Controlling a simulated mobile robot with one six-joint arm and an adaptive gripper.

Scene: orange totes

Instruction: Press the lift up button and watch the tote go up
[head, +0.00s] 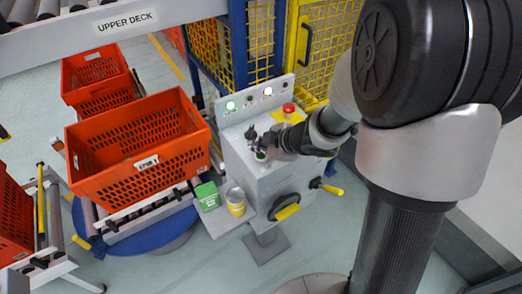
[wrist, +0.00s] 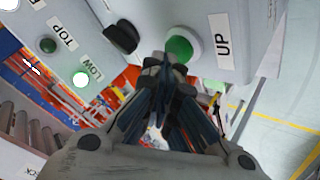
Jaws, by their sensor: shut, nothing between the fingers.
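The green button (wrist: 183,47) sits in a white ring beside the label UP (wrist: 223,34) on the grey control box (head: 240,170). My gripper (wrist: 164,62) is shut and empty, its tips in front of the button's lower left edge. I cannot tell whether they touch it. In the head view my gripper (head: 259,150) is over the box's sloping face, and a sliver of green shows below it. An orange tote (head: 140,172) sits level on rollers above the blue lift base (head: 118,243). The lamp by LOW (wrist: 81,79) is lit; the lamp by TOP (wrist: 48,45) is dark.
A black knob (wrist: 121,37) is left of the button. A red mushroom button (head: 289,109) is on the box top. A green carton (head: 207,196) and a tin (head: 236,200) stand on a side shelf. The upper deck (head: 60,38) runs above the totes.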

